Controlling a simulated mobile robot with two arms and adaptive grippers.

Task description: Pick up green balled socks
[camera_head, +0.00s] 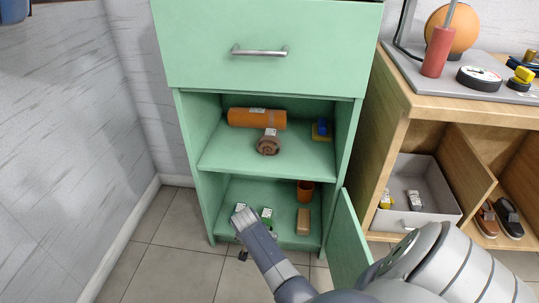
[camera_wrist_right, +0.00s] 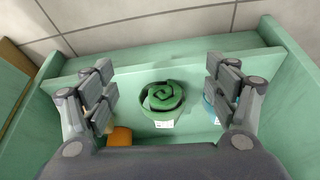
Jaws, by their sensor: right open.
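The green balled socks (camera_wrist_right: 162,96), a rolled green spiral with a white label, sit on the lower shelf of the green cabinet. In the wrist view they lie centred between the spread fingers of my right gripper (camera_wrist_right: 160,75), with a gap on both sides. In the head view a small part of the socks (camera_head: 266,222) shows just right of my right gripper (camera_head: 243,228), which reaches in at the lower shelf. The right gripper is open and holds nothing. My left gripper is not in view.
The lower shelf (camera_head: 237,189) also holds an orange cup (camera_head: 305,191) and a tan block (camera_head: 303,221). The upper shelf (camera_head: 228,158) stands above with an orange roll (camera_head: 257,118) and a brown rolled item (camera_head: 268,145). The open cabinet door (camera_head: 346,243) is at right.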

